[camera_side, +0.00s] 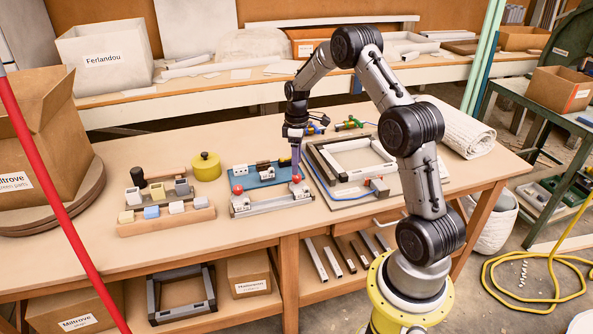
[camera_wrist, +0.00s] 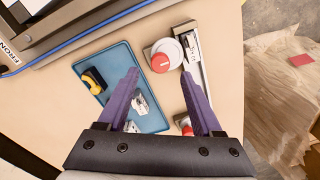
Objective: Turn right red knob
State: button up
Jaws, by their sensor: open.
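The right red knob (camera_side: 296,178) sits at the right end of a pale metal bar fixture (camera_side: 270,204) on the bench. It also shows in the wrist view as a red cap (camera_wrist: 160,62) on a white round base. A second red knob (camera_side: 238,189) is at the fixture's left end, partly hidden by a finger in the wrist view. My gripper (camera_side: 296,166), with purple fingers, points down just above the right knob. In the wrist view my gripper (camera_wrist: 160,75) is open and empty, with the right knob appearing between the fingertips. I cannot tell whether they touch.
A blue tray (camera_side: 257,182) with small parts lies behind the fixture. A framed plate (camera_side: 342,205) with a blue cable is to the right. A wooden block rack (camera_side: 165,222) and yellow canister (camera_side: 206,166) stand to the left. Bare bench lies in front of the yellow canister's rack.

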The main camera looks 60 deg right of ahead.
notch_tip(320, 180, up, 10)
jog(key=shift+d+f, duration=0.15)
jog(key=shift+f, duration=0.1)
